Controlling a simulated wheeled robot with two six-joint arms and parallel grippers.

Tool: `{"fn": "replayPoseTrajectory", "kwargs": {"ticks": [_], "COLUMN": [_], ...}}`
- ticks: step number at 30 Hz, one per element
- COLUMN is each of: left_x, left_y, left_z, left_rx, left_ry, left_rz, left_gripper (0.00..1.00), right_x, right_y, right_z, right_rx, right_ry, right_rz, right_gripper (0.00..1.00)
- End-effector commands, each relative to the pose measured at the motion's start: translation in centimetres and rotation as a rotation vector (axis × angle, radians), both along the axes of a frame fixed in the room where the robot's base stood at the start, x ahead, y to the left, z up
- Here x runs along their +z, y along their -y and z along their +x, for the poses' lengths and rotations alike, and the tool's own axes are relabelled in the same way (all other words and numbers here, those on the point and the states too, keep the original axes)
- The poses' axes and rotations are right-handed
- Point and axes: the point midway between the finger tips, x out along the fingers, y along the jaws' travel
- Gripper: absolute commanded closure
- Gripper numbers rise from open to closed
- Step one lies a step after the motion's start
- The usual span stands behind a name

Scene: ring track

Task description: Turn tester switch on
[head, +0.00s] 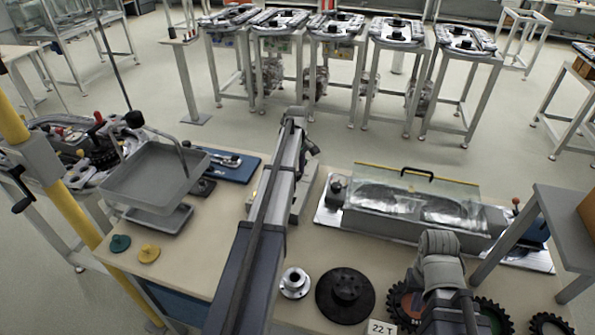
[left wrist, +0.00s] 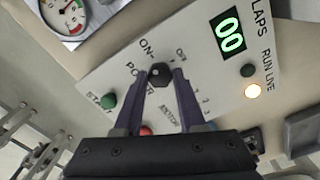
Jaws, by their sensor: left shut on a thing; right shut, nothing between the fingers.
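In the left wrist view, a pale tester panel (left wrist: 119,68) carries a black round power knob (left wrist: 160,75) between the printed words ON and OFF. My left gripper (left wrist: 161,82) is shut on this knob, one dark finger on each side. I cannot tell which mark the knob points to. A green START button (left wrist: 107,102) and a partly hidden red button (left wrist: 147,131) are close by. The display (left wrist: 229,36) reads 00 and an orange lamp (left wrist: 252,91) is lit. In the head view, the left arm hides the panel's front. My right arm shows there, but its fingers do not.
On the bench, a grey tray (head: 155,181) stands left of my left arm, and a clear-covered case (head: 415,205) stands right. A metal hub (head: 294,283), a black disc (head: 346,293) and dark gears lie near the front edge. A gauge (left wrist: 66,14) is beside the panel.

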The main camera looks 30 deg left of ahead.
Motion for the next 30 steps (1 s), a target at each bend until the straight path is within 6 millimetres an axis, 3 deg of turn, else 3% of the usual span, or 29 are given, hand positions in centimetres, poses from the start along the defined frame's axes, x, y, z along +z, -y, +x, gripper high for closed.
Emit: {"fn": "replayPoseTrajectory", "kwargs": {"ticks": [13,14,15,21,30], "left_x": [-0.02,-0.02,-0.02,-0.01,0.12], "left_y": [0.02,0.02,0.03,0.01,0.01], "left_z": [-0.08,-0.08,-0.07,-0.04,-0.02], "left_rx": [0.009,0.009,0.009,0.008,0.007], "left_ry": [-0.001,-0.002,-0.001,-0.001,0.000], "left_rz": [-0.001,-0.001,-0.001,-0.001,0.000], "left_gripper": [1.00,0.57,0.53,0.31,0.31], "right_x": [-0.02,-0.02,-0.02,-0.01,0.12], "right_y": [0.00,0.00,0.00,0.00,0.00], "right_z": [0.00,0.00,0.00,0.00,0.00], "right_rx": [0.000,0.000,0.000,0.000,0.000], "right_ry": [0.000,0.000,0.000,0.000,0.000], "right_rz": [0.000,0.000,0.000,0.000,0.000], "right_gripper": [1.00,1.00,1.00,1.00,1.00]}}
